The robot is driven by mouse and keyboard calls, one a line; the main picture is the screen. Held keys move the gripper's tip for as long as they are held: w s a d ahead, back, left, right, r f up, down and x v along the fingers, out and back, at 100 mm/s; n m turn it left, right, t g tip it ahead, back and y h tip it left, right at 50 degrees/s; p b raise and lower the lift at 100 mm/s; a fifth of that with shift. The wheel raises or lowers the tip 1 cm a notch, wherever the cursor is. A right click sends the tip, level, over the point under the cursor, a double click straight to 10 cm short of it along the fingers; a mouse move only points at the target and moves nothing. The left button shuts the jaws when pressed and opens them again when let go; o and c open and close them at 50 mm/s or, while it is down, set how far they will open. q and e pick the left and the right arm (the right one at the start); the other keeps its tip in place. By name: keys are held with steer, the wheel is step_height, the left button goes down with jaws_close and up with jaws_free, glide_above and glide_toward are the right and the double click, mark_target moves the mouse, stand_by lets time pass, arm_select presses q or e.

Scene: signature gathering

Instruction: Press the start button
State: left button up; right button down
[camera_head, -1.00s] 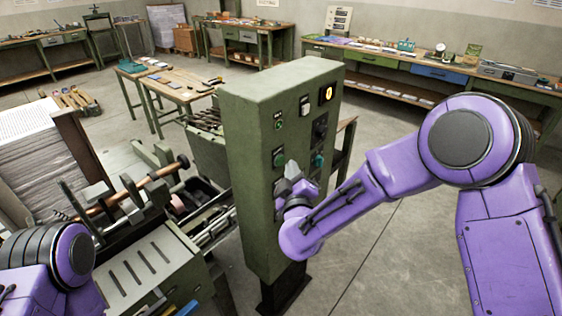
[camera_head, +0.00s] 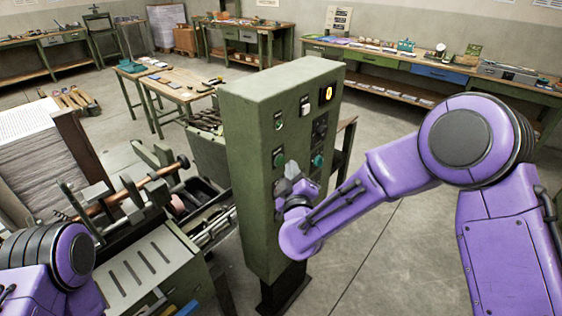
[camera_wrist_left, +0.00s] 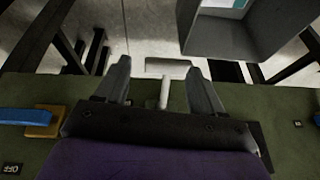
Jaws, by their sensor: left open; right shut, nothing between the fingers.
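A tall green control cabinet (camera_head: 255,215) stands in the middle of the head view. Which one is the start button I cannot read. My right gripper (camera_head: 288,182) is shut and empty at the cabinet's front, below the green button; contact cannot be told. My left gripper (camera_wrist_left: 156,65) is open in the left wrist view, with a pale T-shaped part (camera_wrist_left: 165,80) between its fingers.
A green machine with slotted plate (camera_head: 138,268) and rollers stands left of the cabinet. A paper stack (camera_head: 35,165) is at far left. In the left wrist view, a blue handle (camera_wrist_left: 25,116) lies near an OFF label. Open floor lies right of the cabinet.

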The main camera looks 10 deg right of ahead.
steer(key=shift+w, duration=0.1)
steer(key=shift+w+a, duration=0.25)
steer(key=shift+w+a, duration=0.25)
steer(key=shift+w, duration=0.05)
stand_by(0.8)
stand_by(0.4)
steer(key=shift+s+d, duration=0.45)
steer(key=shift+s, duration=0.2)
steer(key=s+d, duration=0.1)
steer(key=s, duration=0.1)
steer(key=s+d+p, duration=0.1)
steer(key=s+d, duration=0.1)
steer(key=shift+d, duration=0.1)
